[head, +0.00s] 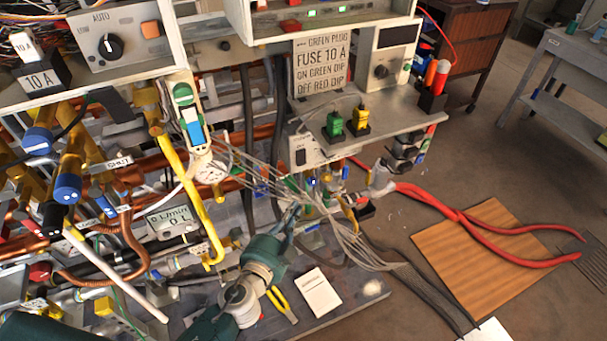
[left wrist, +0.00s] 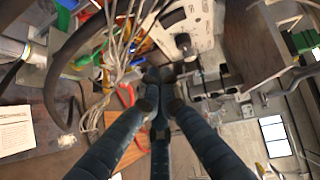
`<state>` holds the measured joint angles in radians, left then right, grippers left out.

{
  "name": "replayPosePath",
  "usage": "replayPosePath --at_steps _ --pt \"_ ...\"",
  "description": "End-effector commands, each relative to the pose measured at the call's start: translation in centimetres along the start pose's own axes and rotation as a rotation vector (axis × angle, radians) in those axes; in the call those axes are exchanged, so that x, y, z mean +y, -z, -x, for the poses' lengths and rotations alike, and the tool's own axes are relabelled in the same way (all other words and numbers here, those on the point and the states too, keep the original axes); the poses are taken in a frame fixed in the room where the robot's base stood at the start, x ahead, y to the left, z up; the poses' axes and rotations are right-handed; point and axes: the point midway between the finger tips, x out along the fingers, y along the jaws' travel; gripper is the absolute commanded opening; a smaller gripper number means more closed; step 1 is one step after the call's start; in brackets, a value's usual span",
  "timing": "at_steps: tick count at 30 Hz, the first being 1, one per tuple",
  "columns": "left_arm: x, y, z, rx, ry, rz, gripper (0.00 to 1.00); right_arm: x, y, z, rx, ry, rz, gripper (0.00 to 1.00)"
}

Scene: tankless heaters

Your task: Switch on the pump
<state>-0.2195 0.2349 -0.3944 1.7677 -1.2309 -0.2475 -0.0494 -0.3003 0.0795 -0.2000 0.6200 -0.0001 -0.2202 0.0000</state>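No part in view is plainly marked as the pump. A black rocker switch (head: 300,157) is on the front of a white unit under a grey shelf. A white strip panel (head: 190,118) carries a green button and a blue-and-white rocker. A grey box with AUTO and LOW marks has a black knob (head: 110,46). My left gripper (head: 293,214) is low in front of the pipes, near loose grey wires. Its dark fingers (left wrist: 162,100) converge in the left wrist view; their closure is unclear. My right gripper is not visible.
A sign (head: 320,66) reads green plug, fuse 10 A. A green plug (head: 334,124) and a yellow plug (head: 360,117) stand on the shelf. Grey wires (head: 345,245) and copper pipes crowd the middle.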

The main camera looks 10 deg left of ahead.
Motion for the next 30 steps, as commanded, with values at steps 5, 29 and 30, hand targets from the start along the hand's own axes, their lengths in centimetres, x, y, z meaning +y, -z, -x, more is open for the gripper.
replayPosePath --at_steps 5,29,30 --pt "-2.7 1.0 0.1 0.019 0.059 -0.049 0.0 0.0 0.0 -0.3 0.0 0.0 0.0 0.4" --pt "-3.4 1.2 -7.6 0.019 0.06 -0.049 0.0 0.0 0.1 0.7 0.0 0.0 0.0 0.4" --pt "-3.3 1.2 -8.5 0.019 0.06 -0.049 0.0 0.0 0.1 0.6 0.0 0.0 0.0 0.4"
